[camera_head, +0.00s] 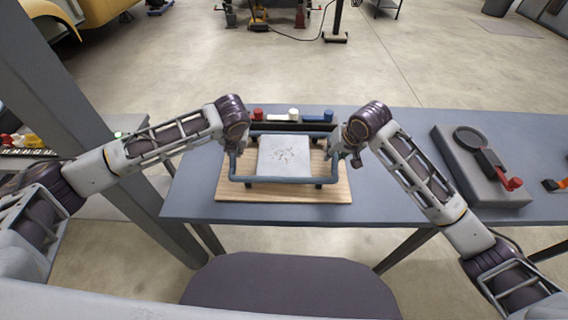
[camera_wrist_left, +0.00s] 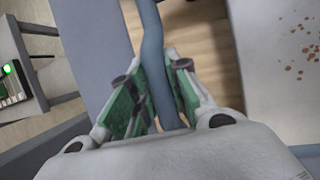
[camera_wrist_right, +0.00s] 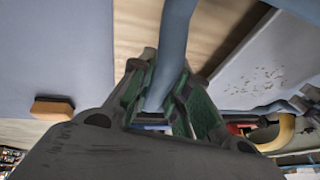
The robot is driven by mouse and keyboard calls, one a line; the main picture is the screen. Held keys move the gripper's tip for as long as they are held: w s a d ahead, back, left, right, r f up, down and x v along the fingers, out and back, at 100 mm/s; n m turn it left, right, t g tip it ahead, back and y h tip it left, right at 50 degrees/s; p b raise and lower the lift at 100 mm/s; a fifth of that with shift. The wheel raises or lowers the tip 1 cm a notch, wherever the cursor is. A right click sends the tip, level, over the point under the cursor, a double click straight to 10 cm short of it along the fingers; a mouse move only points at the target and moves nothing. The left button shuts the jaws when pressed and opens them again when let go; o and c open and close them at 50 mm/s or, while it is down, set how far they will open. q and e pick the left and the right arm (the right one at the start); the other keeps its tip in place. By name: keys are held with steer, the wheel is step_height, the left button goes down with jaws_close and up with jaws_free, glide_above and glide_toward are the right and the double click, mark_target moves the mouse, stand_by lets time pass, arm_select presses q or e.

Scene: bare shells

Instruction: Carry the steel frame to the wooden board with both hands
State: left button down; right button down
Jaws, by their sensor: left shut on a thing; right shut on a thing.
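The steel frame (camera_head: 284,179) is a blue-grey tube loop around a pale, speckled plate (camera_head: 284,156). It is over the wooden board (camera_head: 225,192) on the table; I cannot tell whether it touches the board. My left gripper (camera_head: 236,150) is shut on the frame's left side; its green pads (camera_wrist_left: 155,90) close around the tube (camera_wrist_left: 152,45) in the left wrist view. My right gripper (camera_head: 340,152) is shut on the right side, around the tube (camera_wrist_right: 176,35) in the right wrist view. The grippers hide parts of both side tubes.
Behind the frame, a dark rail holds red (camera_head: 258,114), white (camera_head: 293,114) and blue pieces (camera_head: 328,115). A grey case (camera_head: 470,165) with a round dark tool lies at the right of the table (camera_head: 405,207). A grey post (camera_head: 75,110) stands at left.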

arm_select(q)
steer(key=shift+f, duration=0.15)
arm_select(e)
steer(key=shift+f, duration=0.1)
arm_select(q)
steer(key=c, duration=1.3)
jaws_free()
steer(key=shift+s, duration=0.1)
steer(key=shift+c, duration=0.2)
arm_select(e)
steer(key=c, duration=1.3)
jaws_free()
steer(key=shift+c, duration=0.2)
arm_select(q)
steer(key=v, duration=1.2)
arm_select(e)
steer(key=v, duration=1.2)
arm_select(q)
steer(key=shift+d+f, duration=0.1)
arm_select(e)
steer(key=shift+s+d+f, duration=0.15)
